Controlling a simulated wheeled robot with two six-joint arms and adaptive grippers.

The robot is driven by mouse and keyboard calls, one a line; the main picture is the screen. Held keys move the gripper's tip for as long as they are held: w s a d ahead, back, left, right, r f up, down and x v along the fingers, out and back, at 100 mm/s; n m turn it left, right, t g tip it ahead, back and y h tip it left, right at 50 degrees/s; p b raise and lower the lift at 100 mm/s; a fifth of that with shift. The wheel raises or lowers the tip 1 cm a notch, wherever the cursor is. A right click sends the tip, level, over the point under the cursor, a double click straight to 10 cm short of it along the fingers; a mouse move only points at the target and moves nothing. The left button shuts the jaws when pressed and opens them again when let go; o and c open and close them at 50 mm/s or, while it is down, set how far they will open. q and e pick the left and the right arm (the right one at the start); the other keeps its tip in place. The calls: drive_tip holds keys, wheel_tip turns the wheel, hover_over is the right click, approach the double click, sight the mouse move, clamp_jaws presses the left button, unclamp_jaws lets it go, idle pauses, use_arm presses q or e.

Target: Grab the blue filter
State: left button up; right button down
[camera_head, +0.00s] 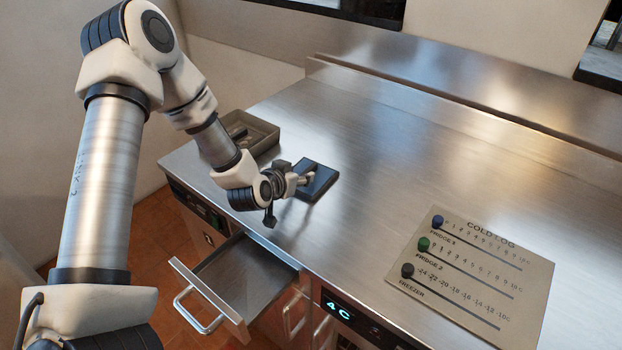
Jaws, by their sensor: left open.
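A flat, dark blue-black square piece (324,179) lies on the steel counter, left of the middle of the view. It is the only thing here that looks like the blue filter, but I cannot tell for certain. My left gripper (288,199) is open at the near left side of this piece. One finger overlaps the piece in the picture, and the other hangs over the counter's front edge side. I cannot tell whether the gripper touches the piece. The gripper partly hides the piece's left side. My right gripper is not in view.
A grey metal tray (262,134) with dark items stands behind my left forearm. An empty drawer (240,283) is pulled out below the counter's front edge. A cold log board (470,275) lies at the right. The counter's middle (400,170) is clear.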

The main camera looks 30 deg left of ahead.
sight(307, 169)
use_arm(q)
drive_tip(key=x, duration=0.4)
drive_tip(key=shift+w+d+r+p, duration=0.1)
drive_tip(key=shift+d+r+p, duration=0.1)
drive_tip(key=shift+p, duration=0.15)
drive_tip(key=shift+a+f, duration=0.2)
drive_tip(key=shift+a, duration=0.15)
drive_tip(key=shift+d+r, duration=0.15)
drive_tip(key=shift+d, duration=0.05)
clamp_jaws()
drive_tip(key=shift+a, duration=0.1)
